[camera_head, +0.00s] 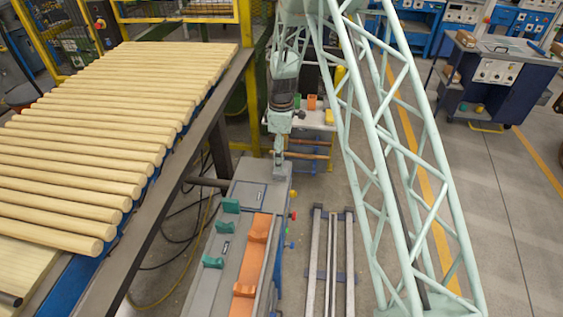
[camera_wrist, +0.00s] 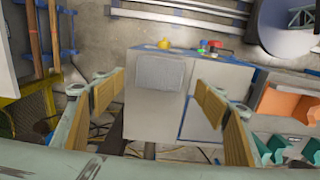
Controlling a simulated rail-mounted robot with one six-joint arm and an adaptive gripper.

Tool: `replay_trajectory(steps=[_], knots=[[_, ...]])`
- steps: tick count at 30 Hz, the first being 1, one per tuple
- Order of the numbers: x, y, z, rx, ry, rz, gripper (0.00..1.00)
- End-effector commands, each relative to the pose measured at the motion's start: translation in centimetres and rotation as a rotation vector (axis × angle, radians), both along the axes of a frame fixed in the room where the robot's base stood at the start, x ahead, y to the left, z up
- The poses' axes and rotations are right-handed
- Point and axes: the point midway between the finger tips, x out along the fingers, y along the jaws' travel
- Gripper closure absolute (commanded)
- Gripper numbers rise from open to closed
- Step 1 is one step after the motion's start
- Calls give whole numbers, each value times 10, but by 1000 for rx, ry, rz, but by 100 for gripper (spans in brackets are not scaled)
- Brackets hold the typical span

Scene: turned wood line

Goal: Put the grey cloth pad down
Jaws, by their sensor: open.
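The grey cloth pad (camera_wrist: 160,72) shows in the wrist view as a flat, textured, light grey rectangle. It appears to lie on the top of a grey bench (camera_wrist: 150,118). My gripper (camera_wrist: 160,98) is open, with its tan-lined fingers wide apart on the left and right of the picture. The pad shows between and beyond the fingers, with no finger seen touching it. In the head view my gripper (camera_head: 280,168) is over the far end of the grey bench (camera_head: 222,247). I cannot make out the pad clearly there.
Green cradles (camera_head: 231,206) and orange cradles (camera_head: 260,228) stand on the bench's near part. A rack of pale wooden rods (camera_head: 110,130) fills the left. Metal rails (camera_head: 332,260) lie on the floor to the right. Coloured knobs (camera_wrist: 210,45) stick out at the bench's edge.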

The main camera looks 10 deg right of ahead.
Motion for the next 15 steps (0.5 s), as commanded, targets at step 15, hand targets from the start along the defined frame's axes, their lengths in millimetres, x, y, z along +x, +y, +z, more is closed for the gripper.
replay_trajectory(steps=[15], knots=[[0, 0, 47, 0, 0, 0, 34]])
